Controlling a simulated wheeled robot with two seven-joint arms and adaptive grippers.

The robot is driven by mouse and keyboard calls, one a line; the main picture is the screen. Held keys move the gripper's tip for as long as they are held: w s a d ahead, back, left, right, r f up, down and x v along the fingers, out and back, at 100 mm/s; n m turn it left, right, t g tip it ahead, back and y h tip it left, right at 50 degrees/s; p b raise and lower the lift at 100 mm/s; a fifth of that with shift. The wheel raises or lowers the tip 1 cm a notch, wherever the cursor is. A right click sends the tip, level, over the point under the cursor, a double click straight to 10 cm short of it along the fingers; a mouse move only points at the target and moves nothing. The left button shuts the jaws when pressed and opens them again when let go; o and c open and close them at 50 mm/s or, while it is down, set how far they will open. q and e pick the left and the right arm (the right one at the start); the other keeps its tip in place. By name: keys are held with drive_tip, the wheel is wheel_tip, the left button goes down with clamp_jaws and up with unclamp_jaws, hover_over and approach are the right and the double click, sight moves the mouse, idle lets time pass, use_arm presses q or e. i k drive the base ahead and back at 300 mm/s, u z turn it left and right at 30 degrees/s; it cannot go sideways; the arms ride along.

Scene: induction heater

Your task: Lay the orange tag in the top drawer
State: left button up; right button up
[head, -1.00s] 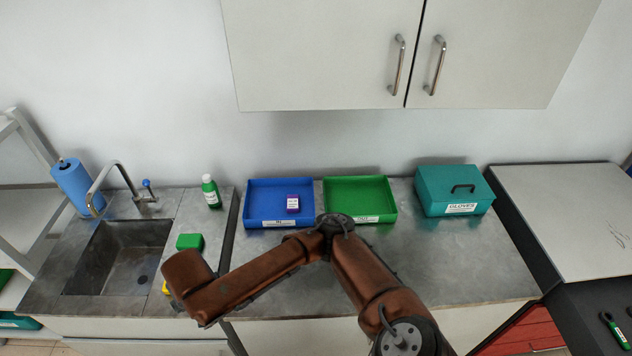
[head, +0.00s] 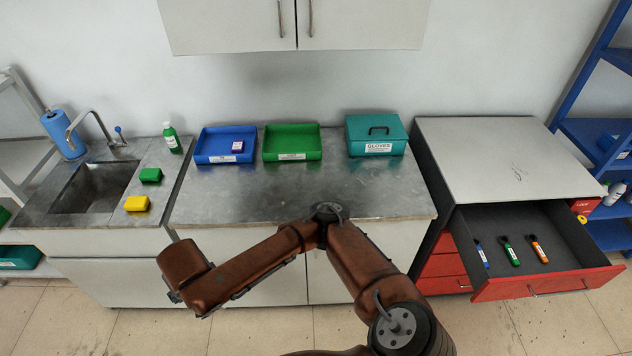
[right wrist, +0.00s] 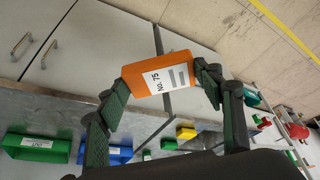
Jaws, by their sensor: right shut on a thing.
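The orange tag (right wrist: 170,74) is a small block with a white label reading "No. 75". My right gripper (right wrist: 161,80) is shut on it, with a finger at each end, in the right wrist view. In the head view the tag is hidden, and only a dark bit of a gripper shows beyond the arm's end at the left. The top drawer (head: 545,287) has a red front and dark inside and stands pulled open at the right, apart from the arm. A blue, a green and an orange marker (head: 539,249) lie in it. My left gripper is not in view.
The drawer's right part and front floor are bare. A grey-topped cabinet (head: 490,150) stands above it. Yellow (head: 137,203) and green (head: 150,175) blocks lie by the sink.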

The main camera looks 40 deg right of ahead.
sight(553, 251)
drive_tip(key=u, duration=1.9)
drive_tip(key=k, duration=2.95)
drive_tip(key=z, duration=2.85)
